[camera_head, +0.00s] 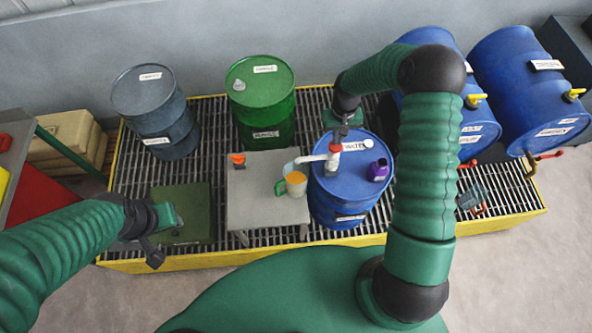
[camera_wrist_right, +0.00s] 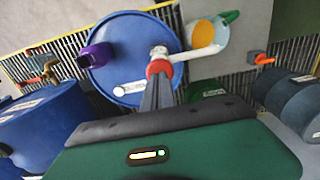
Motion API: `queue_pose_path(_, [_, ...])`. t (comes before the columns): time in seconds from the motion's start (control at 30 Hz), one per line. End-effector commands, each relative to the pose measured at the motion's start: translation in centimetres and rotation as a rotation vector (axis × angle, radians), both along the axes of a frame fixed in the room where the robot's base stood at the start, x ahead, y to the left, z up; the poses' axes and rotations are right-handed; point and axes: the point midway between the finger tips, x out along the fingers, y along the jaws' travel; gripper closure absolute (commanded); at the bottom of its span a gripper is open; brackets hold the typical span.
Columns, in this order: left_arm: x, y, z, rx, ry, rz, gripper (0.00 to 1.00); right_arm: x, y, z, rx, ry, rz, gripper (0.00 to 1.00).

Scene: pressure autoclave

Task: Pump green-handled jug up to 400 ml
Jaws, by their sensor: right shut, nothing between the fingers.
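The jug (camera_head: 293,184) has a green handle on its left and orange-yellow liquid inside. It stands on a grey stand (camera_head: 250,200), and the jug's open top also shows in the right wrist view (camera_wrist_right: 207,38). The white pump (camera_head: 333,158) with a red collar sits on the upright blue drum (camera_head: 330,200); its spout reaches left over the jug. My right gripper (camera_head: 343,122) is above the pump, its fingers shut and empty, tips close to the pump head (camera_wrist_right: 158,55); contact is unclear. My left gripper (camera_head: 172,217) is far left, over a green plate; its finger opening is unclear.
A purple container (camera_head: 378,170) stands on the blue drum, right of the pump. An orange item (camera_head: 237,160) lies on the stand. Green (camera_head: 262,100) and dark blue-grey (camera_head: 155,110) drums stand behind. Blue drums (camera_head: 530,90) with taps lie at right.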

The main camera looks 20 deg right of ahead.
Motion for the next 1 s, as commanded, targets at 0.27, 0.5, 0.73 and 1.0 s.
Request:
queue_pose_path(0.27, [0.0, 0.0, 0.0, 0.0, 0.0, 0.0, 0.64, 0.0, 0.0, 0.0, 0.0, 0.0, 0.0, 1.0])
queue_pose_path(0.5, [0.0, 0.0, -0.5, 0.0, 0.0, 0.0, 0.64, 0.0, 0.0, -0.6, 0.0, 0.0, 0.0, 1.0])
queue_pose_path(0.73, [0.0, 0.0, -1.1, 0.0, 0.0, 0.0, 0.64, 0.0, 0.0, -1.5, 0.0, 0.0, -0.001, 1.0])
queue_pose_path(1.0, [0.0, 0.0, -1.9, 0.0, 0.0, 0.0, 0.64, 0.0, 0.0, -2.6, 0.0, 0.0, -0.001, 1.0])
